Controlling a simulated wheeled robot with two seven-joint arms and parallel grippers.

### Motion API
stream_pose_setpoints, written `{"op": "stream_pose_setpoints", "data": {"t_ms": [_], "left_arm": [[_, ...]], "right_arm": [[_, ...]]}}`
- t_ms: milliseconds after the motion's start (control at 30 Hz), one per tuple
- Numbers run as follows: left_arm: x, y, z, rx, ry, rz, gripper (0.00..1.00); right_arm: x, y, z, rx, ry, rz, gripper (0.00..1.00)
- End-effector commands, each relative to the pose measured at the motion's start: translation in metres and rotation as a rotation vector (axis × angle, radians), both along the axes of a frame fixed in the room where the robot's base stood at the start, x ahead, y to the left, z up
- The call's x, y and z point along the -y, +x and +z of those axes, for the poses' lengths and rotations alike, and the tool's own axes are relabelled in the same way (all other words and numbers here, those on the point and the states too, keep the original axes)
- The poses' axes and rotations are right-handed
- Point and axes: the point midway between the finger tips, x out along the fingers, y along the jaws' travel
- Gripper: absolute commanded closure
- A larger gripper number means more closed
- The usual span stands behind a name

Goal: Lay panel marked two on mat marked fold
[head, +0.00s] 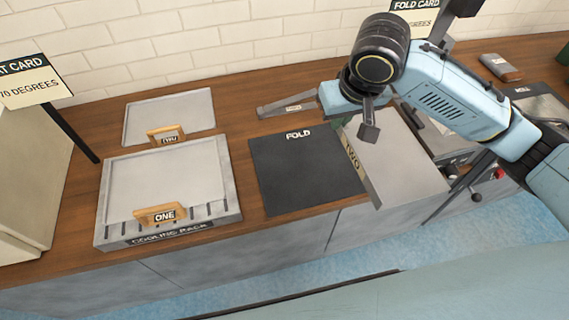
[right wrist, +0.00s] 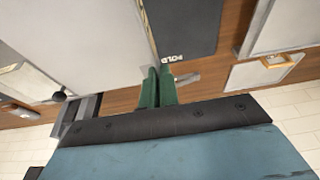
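The grey panel marked two (head: 391,158) is tilted at the right edge of the mat in the head view, its "TWO" label on its left edge. It also shows in the right wrist view (right wrist: 70,45). My right gripper (head: 345,121) is at the panel's far left corner. In the right wrist view its green fingers (right wrist: 158,88) are close together, pinching the panel's edge. The dark mat marked fold (head: 295,175) lies flat and bare on the wooden counter, left of the panel. My left gripper is not in view.
The cooling rack (head: 219,222) at left bears a panel marked one (head: 165,185). Another grey panel (head: 170,112) with a small tag lies behind it. A tapered grey object (head: 285,108) lies behind the mat. A sign post (head: 70,132) stands at far left.

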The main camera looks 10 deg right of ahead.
Motion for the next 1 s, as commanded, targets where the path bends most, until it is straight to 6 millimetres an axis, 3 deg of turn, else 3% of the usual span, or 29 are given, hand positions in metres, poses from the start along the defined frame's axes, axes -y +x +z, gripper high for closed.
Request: {"op": "stream_pose_setpoints", "data": {"t_ms": [167,400,700,1000], "left_arm": [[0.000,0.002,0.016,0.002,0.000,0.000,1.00],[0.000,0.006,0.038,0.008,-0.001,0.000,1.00],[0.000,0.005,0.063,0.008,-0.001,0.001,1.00],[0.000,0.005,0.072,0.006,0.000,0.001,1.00]], "right_arm": [[-0.013,0.002,-0.012,-0.005,0.002,0.241,1.00],[-0.041,0.004,-0.040,-0.002,0.005,0.719,1.00],[-0.072,-0.007,-0.077,0.002,0.004,1.271,1.00],[-0.085,-0.017,-0.100,0.006,-0.002,1.543,1.00]]}}
